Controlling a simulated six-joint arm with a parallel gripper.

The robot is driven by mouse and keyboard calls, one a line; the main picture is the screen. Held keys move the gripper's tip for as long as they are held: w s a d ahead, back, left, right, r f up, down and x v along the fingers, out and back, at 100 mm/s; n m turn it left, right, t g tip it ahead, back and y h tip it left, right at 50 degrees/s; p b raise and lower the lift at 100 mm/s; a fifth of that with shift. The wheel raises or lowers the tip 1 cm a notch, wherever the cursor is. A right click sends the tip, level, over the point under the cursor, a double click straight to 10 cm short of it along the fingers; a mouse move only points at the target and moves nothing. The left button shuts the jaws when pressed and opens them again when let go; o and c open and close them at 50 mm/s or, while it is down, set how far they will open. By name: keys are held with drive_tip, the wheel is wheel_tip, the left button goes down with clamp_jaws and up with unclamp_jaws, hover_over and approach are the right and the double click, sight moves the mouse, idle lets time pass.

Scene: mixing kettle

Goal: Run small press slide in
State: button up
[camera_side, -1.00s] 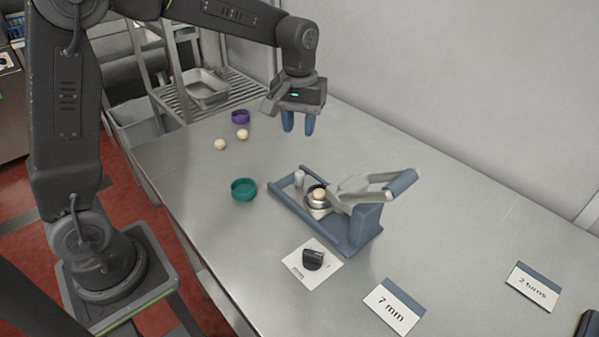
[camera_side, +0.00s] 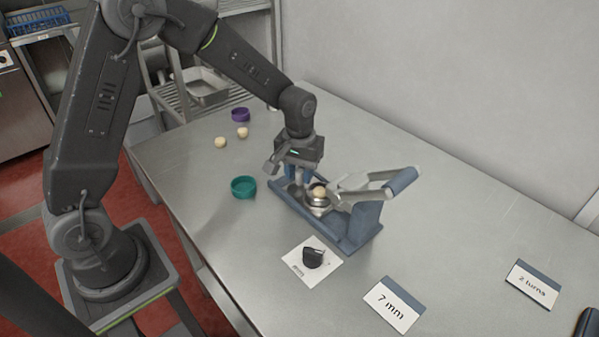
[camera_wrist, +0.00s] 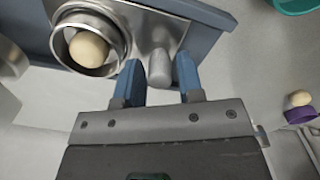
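The small press (camera_side: 352,232) has a blue-grey base and a lever with a blue grip, and stands on the steel table. A metal cup (camera_side: 316,204) with a pale dough ball (camera_side: 319,193) in it sits on the press's slide plate; the cup (camera_wrist: 119,58) and ball (camera_wrist: 88,50) also show in the wrist view. A short metal post (camera_wrist: 160,66) stands on the plate beside the cup. My gripper (camera_wrist: 158,76) is open, pointing down, with one blue finger on each side of the post. A gap shows between the post and at least the left finger.
A black knob (camera_side: 313,257) sits on a white card. Cards reading "7 mm" (camera_side: 393,305) and "2 turns" (camera_side: 532,285) lie to the right. A teal ring (camera_side: 243,187), a purple ring (camera_side: 240,114) and two dough balls (camera_side: 220,142) lie to the left.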

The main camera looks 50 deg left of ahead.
sight(309, 191)
drive_tip(key=shift+f, duration=0.2)
clamp_jaws()
idle(0.3)
drive_tip(key=shift+d, duration=1.75)
unclamp_jaws()
